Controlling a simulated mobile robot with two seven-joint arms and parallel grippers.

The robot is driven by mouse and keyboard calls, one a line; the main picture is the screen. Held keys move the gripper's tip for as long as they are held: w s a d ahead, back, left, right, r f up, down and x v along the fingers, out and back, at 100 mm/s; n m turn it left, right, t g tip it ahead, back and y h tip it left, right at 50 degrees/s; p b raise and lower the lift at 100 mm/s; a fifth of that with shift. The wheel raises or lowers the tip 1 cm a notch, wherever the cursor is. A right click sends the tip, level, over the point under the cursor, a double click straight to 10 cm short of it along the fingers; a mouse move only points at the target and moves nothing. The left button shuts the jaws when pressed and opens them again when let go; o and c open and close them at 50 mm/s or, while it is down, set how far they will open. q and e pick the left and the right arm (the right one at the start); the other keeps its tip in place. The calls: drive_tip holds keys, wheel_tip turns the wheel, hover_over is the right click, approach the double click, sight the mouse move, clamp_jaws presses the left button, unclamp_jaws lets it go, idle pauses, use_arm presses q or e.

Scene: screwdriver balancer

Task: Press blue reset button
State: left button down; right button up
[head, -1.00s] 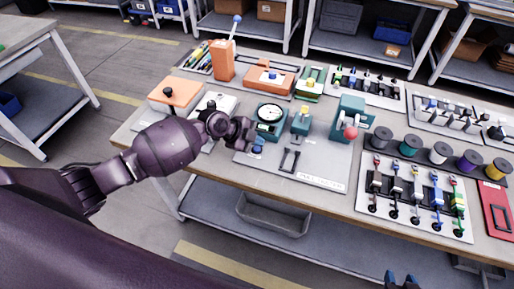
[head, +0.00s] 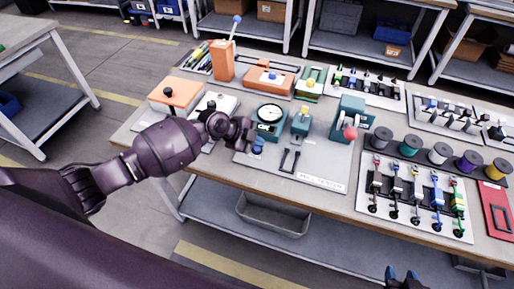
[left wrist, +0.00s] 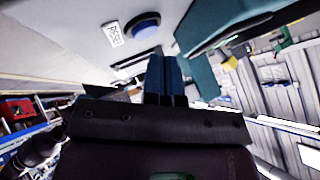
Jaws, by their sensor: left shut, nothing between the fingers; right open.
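The blue reset button (head: 258,147) sits on the grey pull tester plate (head: 325,165), in front of the round dial gauge (head: 269,114). My left gripper (head: 248,134) is just left of and above the button in the head view, apart from it as far as I can tell. In the left wrist view, my left gripper (left wrist: 165,68) has its blue fingers shut with nothing between them. The blue button (left wrist: 143,26) shows beyond the fingertips, next to a white label (left wrist: 113,33). My right gripper (head: 401,277) is open at the bottom edge, only its tips showing.
A teal block with a yellow top (head: 301,120) and a teal press with a red knob (head: 350,118) stand right of the gauge. A black two-pronged piece (head: 289,161) lies beside the button. Racks of small tools (head: 417,195) and several spools (head: 439,152) are further right.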

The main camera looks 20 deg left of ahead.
drive_tip(key=shift+s+f, duration=0.35)
drive_tip(key=shift+s, duration=0.1)
use_arm(q)
drive_tip(key=shift+f, duration=0.1)
use_arm(e)
drive_tip(key=shift+w+f, duration=0.1)
drive_tip(key=shift+w, duration=0.05)
use_arm(q)
drive_tip(key=shift+f+b, duration=0.35)
drive_tip(key=shift+b, duration=0.15)
use_arm(e)
drive_tip(key=shift+w+f, duration=0.25)
drive_tip(key=shift+w, duration=0.05)
drive_tip(key=shift+s, duration=0.1)
drive_tip(key=shift+s+f, duration=0.3)
drive_tip(key=shift+s, duration=0.15)
